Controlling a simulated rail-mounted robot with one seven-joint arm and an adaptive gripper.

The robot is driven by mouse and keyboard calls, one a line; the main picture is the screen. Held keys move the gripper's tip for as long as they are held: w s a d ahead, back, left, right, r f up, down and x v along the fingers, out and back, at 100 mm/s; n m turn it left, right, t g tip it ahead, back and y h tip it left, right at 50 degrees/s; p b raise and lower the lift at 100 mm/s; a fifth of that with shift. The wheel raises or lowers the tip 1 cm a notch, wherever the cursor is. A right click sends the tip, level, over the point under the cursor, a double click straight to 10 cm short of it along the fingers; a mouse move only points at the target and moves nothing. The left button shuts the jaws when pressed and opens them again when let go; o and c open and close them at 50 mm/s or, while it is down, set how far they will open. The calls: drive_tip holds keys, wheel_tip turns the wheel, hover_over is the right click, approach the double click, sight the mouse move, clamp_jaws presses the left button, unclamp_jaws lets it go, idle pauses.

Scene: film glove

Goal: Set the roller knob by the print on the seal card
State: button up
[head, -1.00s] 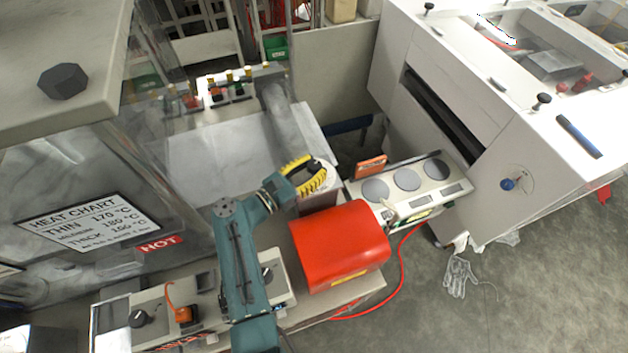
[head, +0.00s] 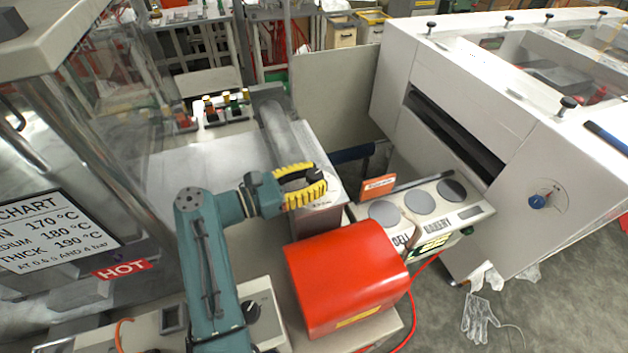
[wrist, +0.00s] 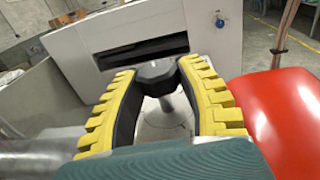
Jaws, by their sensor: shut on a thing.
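My gripper (head: 312,181) has yellow ribbed fingers and is shut on the dark roller knob (head: 316,173). The knob stands on top of the block at the front end of the grey roller (head: 274,120). In the wrist view the dark faceted knob (wrist: 155,70) sits on a pale post between the tips of my gripper (wrist: 158,73). The fingers hide its sides, and I cannot read its setting. Labelled DELI and BAKERY, a pale panel (head: 480,204) with round grey discs lies to the right. I cannot tell which printed piece is the seal card.
A red cover (head: 345,275) stands close in front of my gripper. An orange sign (head: 378,187) stands just right of it. A large white machine (head: 455,80) with a blue knob (head: 537,201) is at the right. A heat chart (head: 50,235) and a HOT label (head: 120,269) are at the left.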

sight(314, 174)
drive_tip(key=shift+r, duration=0.55)
drive_tip(key=o, duration=1.1)
drive_tip(key=shift+s+f, duration=0.1)
drive_tip(key=shift+o, duration=0.5)
drive_tip(key=shift+f, duration=0.25)
wheel_tip(314, 174, up, 10)
drive_tip(key=shift+r, duration=0.1)
